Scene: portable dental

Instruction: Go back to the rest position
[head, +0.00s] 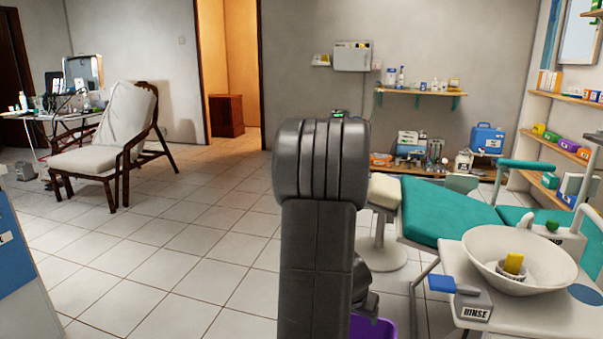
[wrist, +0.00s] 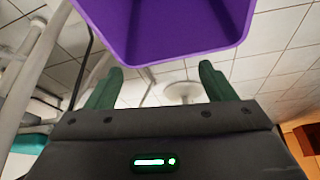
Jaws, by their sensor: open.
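My gripper (wrist: 160,85) shows in the wrist view with its two dark green fingers spread apart and nothing between them. A purple bin (wrist: 170,50) fills the top of that view, just beyond the fingertips; I cannot tell whether it touches them. In the head view my dark arm stands upright in the middle and hides part of the room. A corner of the purple bin (head: 372,328) shows at the bottom, beside the arm. The gripper's fingers are hidden in the head view.
A green dental chair (head: 455,212) stands to the right. A white basin (head: 480,250) on a stand at the lower right holds a cup and a yellow item. A blue-sided cabinet (head: 20,265) is at the left edge. The tiled floor left of my arm is clear.

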